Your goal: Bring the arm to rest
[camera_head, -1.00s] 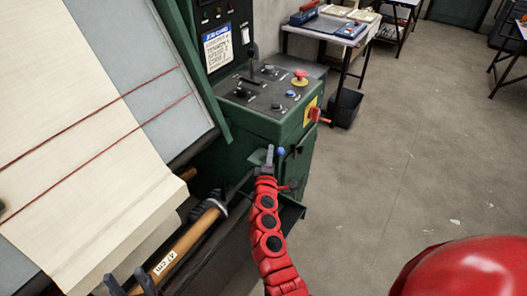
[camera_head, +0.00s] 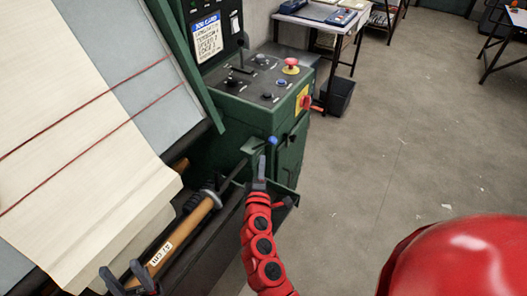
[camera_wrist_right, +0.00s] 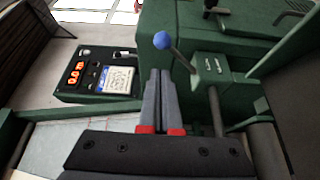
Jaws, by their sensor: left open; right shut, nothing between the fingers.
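My red right arm (camera_head: 261,240) reaches up from the bottom middle of the head view. Its gripper (camera_head: 260,165) is shut and empty, just below a blue-knobbed lever (camera_head: 272,140) on the green machine. In the right wrist view the shut fingers (camera_wrist_right: 161,78) point up the picture, and the blue knob (camera_wrist_right: 162,40) stands just past their tips, apart from them in the picture. My left gripper (camera_head: 128,274) is open at the bottom left, by the lower end of a wooden roller (camera_head: 184,235). Whether it touches the roller is unclear.
A pale cloth (camera_head: 75,145) with two red lines drapes over the machine's sloped bed at left. The control box (camera_head: 262,88) has switches and a red button (camera_head: 291,66). A dark trough (camera_head: 215,250) lies below the roller. Open floor (camera_head: 410,150) is at right.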

